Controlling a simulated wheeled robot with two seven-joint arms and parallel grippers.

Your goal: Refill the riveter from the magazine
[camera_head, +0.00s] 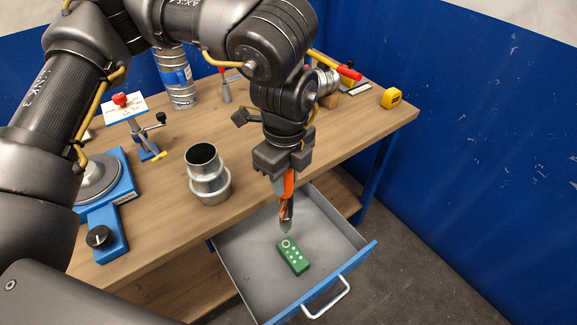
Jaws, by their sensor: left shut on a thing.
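The green magazine (293,256), a small block with several pale round spots on top, lies in the open drawer. My left gripper (286,178) points down above the drawer and is shut on an orange and dark tool, which looks like the riveter (288,197). The tool hangs upright with its grey tip just above the far end of the magazine in the picture. I cannot tell whether the tip touches the magazine. The gripper's fingers hide part of the tool. My right gripper is not in view.
The drawer (240,249) is pulled out below the wooden bench (160,214). A metal duct fitting (208,178) stands near the bench's front edge. A blue fixture (107,215) is on the left. A yellow tape measure (391,98) sits at the right end. A blue wall stands on the right.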

